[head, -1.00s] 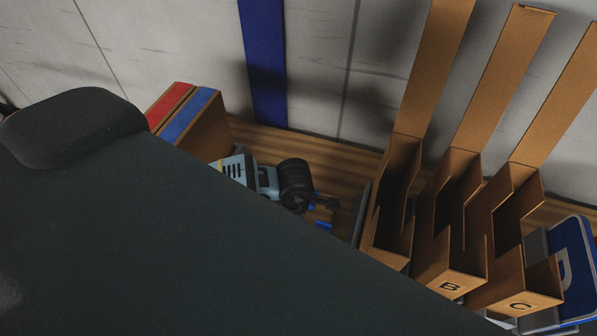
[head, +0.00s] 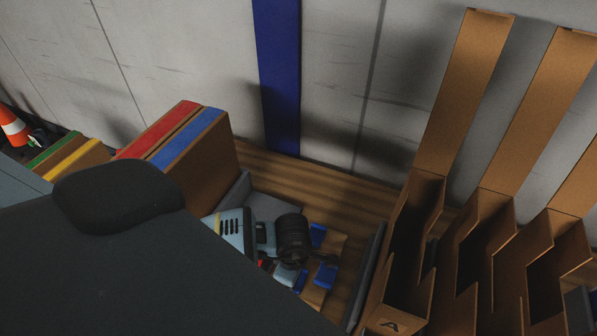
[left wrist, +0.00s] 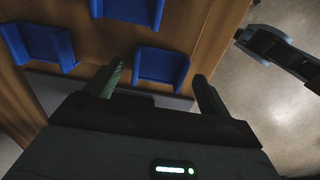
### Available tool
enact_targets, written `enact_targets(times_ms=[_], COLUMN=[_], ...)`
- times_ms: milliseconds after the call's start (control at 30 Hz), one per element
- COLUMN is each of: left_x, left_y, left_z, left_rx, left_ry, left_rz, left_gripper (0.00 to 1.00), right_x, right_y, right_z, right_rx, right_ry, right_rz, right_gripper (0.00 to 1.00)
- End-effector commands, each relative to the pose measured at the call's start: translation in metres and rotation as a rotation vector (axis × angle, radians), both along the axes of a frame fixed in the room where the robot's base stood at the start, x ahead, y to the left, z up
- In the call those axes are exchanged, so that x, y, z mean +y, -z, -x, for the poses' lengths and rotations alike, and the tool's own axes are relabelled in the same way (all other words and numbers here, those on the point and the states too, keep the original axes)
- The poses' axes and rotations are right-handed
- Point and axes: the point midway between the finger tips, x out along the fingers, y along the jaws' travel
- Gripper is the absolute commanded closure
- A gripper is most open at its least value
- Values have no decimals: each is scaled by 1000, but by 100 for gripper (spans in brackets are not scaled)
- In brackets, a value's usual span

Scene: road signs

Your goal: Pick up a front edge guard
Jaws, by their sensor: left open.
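Several blue edge guards lie on a brown wooden surface. In the left wrist view one guard (left wrist: 162,66) sits just beyond and between the fingertips of my left gripper (left wrist: 157,84). The gripper is open and empty, with a finger towards each side of that guard. Two more guards, one at upper left (left wrist: 38,44) and one at the top (left wrist: 130,9), lie further off. My right gripper is not in view.
Tall open cardboard boxes (head: 403,290) stand at the right, their flaps raised against the wall. A wooden shelf (head: 310,180) runs behind. A large dark part of mine covers the lower left.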

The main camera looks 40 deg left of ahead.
Motion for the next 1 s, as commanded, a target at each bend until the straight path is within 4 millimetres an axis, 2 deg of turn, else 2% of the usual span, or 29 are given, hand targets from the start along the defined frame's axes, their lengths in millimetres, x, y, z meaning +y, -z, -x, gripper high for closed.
enact_targets(times_ms=[167, 200, 567, 833, 1000], left_x=[0, 0, 0, 0, 0], left_y=[-3, -3, -2, -3, -13], left_z=[-2, -2, -2, -2, -2], left_rx=[-5, -5, -4, -4, -6], left_ry=[0, 0, 0, 0, 1], left_rz=[1, 1, 0, 0, 1], left_gripper=[18, 21, 67, 67, 67], right_x=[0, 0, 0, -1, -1], right_y=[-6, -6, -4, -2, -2], right_z=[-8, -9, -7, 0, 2], right_rx=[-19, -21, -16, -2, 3], right_ry=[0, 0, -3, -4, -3], right_rz=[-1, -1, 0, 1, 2], right_gripper=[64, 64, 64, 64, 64])
